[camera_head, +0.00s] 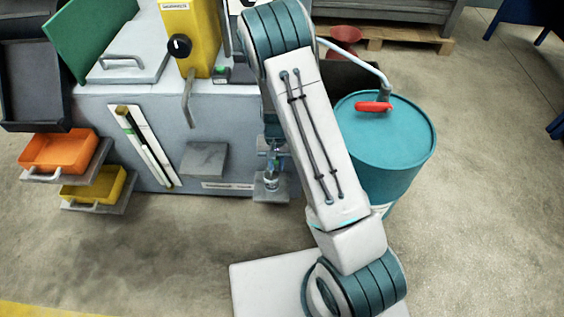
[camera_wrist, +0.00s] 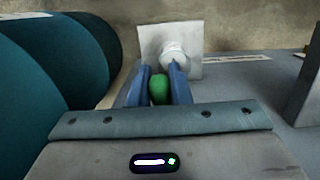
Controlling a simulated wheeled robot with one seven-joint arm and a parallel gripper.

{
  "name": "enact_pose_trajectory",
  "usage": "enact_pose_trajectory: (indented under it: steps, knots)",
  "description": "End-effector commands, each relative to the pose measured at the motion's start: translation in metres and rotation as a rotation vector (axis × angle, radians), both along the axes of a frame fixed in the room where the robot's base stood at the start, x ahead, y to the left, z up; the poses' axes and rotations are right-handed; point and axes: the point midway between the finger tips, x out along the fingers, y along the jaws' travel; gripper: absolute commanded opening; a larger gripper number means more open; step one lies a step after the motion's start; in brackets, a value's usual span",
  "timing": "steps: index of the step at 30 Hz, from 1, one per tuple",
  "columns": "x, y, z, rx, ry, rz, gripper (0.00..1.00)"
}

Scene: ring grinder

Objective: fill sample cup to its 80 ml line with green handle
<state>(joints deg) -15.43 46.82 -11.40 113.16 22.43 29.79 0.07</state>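The sample cup (camera_head: 271,181) stands upright on a small grey shelf (camera_head: 283,190) low at the machine's right corner. In the wrist view the cup (camera_wrist: 174,57) shows pale, just past the fingertips; its fill level and 80 ml line cannot be read. The green handle (camera_wrist: 159,90) sits between the two blue fingers of my gripper (camera_wrist: 160,82), which press against both its sides. In the head view my gripper (camera_head: 272,146) is mostly hidden behind my arm, above the cup.
A teal drum (camera_head: 395,145) with a red-handled tap (camera_head: 373,106) stands right of my arm. The grey machine (camera_head: 90,120) carries a yellow column (camera_head: 190,35). Orange (camera_head: 60,152) and yellow (camera_head: 95,186) trays stick out at left. The floor in front is clear.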

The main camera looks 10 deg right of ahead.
Motion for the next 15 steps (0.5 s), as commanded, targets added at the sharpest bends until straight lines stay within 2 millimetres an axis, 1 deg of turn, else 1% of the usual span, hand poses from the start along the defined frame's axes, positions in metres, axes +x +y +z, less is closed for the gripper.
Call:
enact_pose_trajectory:
  steps: [1,2,11,14,15]
  knots:
    - [0.000,-0.002,0.000,-0.002,0.001,-0.001,0.30]
    - [0.000,-0.002,0.000,-0.001,0.001,-0.002,0.38]
    - [0.000,0.000,0.001,0.000,0.000,0.000,0.38]
    - [0.001,-0.001,0.009,0.001,-0.002,0.000,0.38]
    - [0.002,-0.001,0.015,0.000,-0.003,0.000,0.38]
